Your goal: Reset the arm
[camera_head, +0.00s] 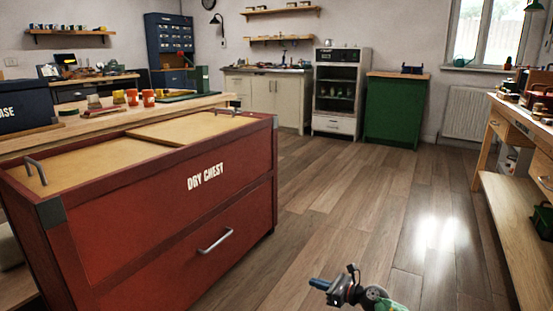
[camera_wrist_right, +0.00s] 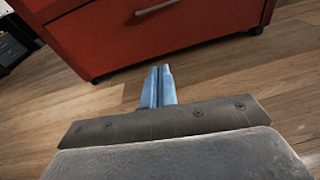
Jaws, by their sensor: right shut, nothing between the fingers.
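My right gripper (camera_head: 322,285) shows at the bottom of the head view, over the wooden floor and to the right of the red chest. In the right wrist view its two blue fingers (camera_wrist_right: 158,86) lie together, shut and empty, pointing toward the chest's lower front. The fingers look apart from the chest. My left gripper and left arm are not in the head view.
A red chest (camera_head: 190,232) marked DRY CHEST fills the left; its drawer shows in the right wrist view (camera_wrist_right: 180,30). A wooden workbench (camera_head: 520,215) stands at the right. A green cabinet (camera_head: 393,110) stands at the back. The floor (camera_head: 370,205) between is clear.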

